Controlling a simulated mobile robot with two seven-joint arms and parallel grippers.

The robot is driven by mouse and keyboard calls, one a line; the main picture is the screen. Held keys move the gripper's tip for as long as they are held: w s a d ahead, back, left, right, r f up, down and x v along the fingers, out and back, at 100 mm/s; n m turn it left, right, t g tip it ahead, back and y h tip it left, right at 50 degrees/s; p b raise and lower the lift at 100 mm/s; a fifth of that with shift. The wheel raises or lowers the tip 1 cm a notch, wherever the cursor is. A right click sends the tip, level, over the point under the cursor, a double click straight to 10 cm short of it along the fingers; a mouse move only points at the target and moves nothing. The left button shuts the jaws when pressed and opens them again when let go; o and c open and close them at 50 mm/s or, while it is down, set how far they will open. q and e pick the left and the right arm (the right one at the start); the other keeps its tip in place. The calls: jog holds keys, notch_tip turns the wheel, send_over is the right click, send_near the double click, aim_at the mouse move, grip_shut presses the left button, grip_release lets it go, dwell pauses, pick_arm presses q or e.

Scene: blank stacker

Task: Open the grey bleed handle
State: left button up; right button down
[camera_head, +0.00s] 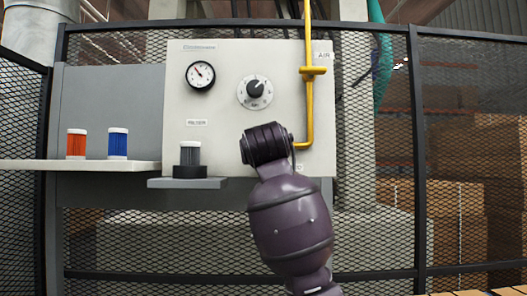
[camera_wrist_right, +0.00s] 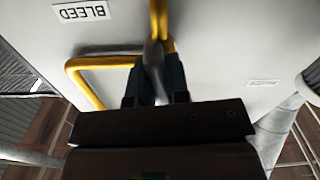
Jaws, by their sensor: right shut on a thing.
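The grey bleed handle (camera_wrist_right: 153,52) shows in the wrist view in front of the yellow pipe (camera_wrist_right: 90,84). The two dark fingers of my right gripper (camera_wrist_right: 155,76) are on either side of it, shut on it. A "BLEED" label (camera_wrist_right: 82,12) appears upside down on the panel at the upper left of that view. In the head view my purple right arm reaches up to the lower right of the light panel (camera_head: 215,110). Its wrist hides the handle and the fingers there. My left gripper is in neither view.
The panel carries a pressure gauge (camera_head: 200,75) and a black knob (camera_head: 255,90). A yellow pipe (camera_head: 310,110) runs down its right side. A filter cup (camera_head: 190,158) stands on a small grey shelf (camera_head: 160,183). Orange (camera_head: 76,144) and blue (camera_head: 118,144) cartridges stand on the left shelf (camera_head: 30,165).

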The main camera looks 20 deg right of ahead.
jog(key=shift+m, duration=0.8)
jog(key=c, duration=1.1)
grip_release()
jog(key=shift+s+a, duration=0.2)
jog(key=shift+s, duration=0.3)
jog(key=b+v, duration=0.2)
jog(key=v, duration=0.7)
jog(key=shift+s, duration=0.4)
